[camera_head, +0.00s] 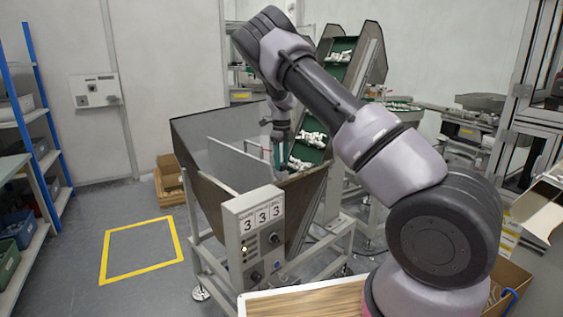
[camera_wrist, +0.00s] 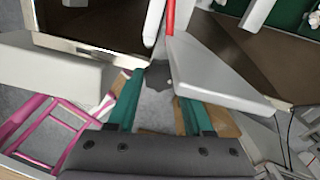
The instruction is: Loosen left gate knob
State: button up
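A dark grey lobed knob (camera_wrist: 157,76) shows in the wrist view, at the top edge of the hopper wall by a pale gate plate (camera_wrist: 225,75). My gripper (camera_wrist: 158,88) has two teal fingers standing apart, one on each side of the knob. The knob lies between or just beyond the fingertips; I see a gap beside them and cannot tell any contact. In the head view my gripper (camera_head: 281,155) points down at the right part of the metal hopper (camera_head: 195,130). The knob cannot be made out there.
A control box (camera_head: 255,222) showing three 3s stands on the hopper's front. A green conveyor (camera_head: 340,58) with white parts rises behind. A blue shelf rack (camera_head: 45,110) is at left. The yellow floor square (camera_head: 140,250) is empty. A pink frame (camera_wrist: 62,125) shows in the wrist view.

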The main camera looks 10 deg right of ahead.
grip_shut()
